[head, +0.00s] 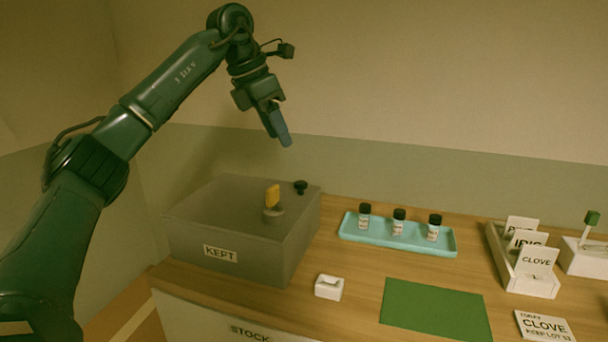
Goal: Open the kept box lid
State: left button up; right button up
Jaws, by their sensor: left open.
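The kept box (285,262) is a grey box with a "KEPT" label on its front, at the left of the table. Its lid (225,200) is shut. A yellow upright piece (272,196) on a round grey base and a small black knob (300,187) stand on the lid. My left gripper (283,138) is open and empty in the air above the back of the box, pointing down and apart from it. My right gripper is not in view.
A light blue tray (350,229) holds three dark-capped bottles. A small white block (329,287) and a green mat (435,310) lie in front. A card holder (530,284) with labelled cards, a "CLOVE" card (543,327) and a white block with a green-topped stick (590,222) are at the right.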

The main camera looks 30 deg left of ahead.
aim_at(301, 182)
pick_arm(q)
jog(key=x, duration=1.1)
jog(key=shift+d, duration=0.1)
jog(key=shift+c, duration=0.3)
grip_shut()
